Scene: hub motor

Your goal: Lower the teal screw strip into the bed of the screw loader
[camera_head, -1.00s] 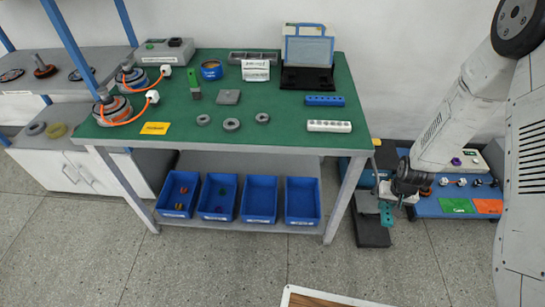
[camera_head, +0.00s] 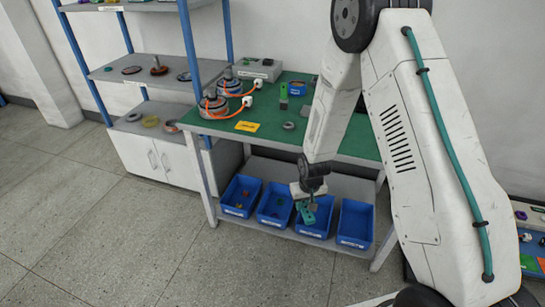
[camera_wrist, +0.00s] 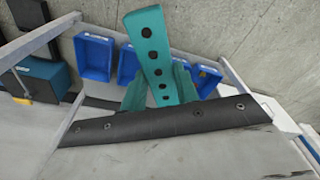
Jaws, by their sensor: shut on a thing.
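The teal screw strip (camera_wrist: 153,52), a flat bar with a row of dark holes, stands up between my gripper's teal fingers in the wrist view. My gripper (camera_wrist: 166,88) is shut on it. In the head view my gripper (camera_head: 308,206) hangs in front of the workbench's lower shelf, with the small teal strip at its end. I cannot make out the screw loader for sure. A dark blue and black machine (camera_wrist: 38,82) at the left of the wrist view may be it, well apart from the strip. My arm hides that area in the head view.
Blue bins (camera_head: 275,203) stand on the lower shelf behind my gripper. The green-topped workbench (camera_head: 262,135) carries motors with orange cables. A shelf rack (camera_head: 150,68) stands at left. Open floor (camera_head: 110,220) lies in front. A low table with coloured mats (camera_head: 535,240) shows at far right.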

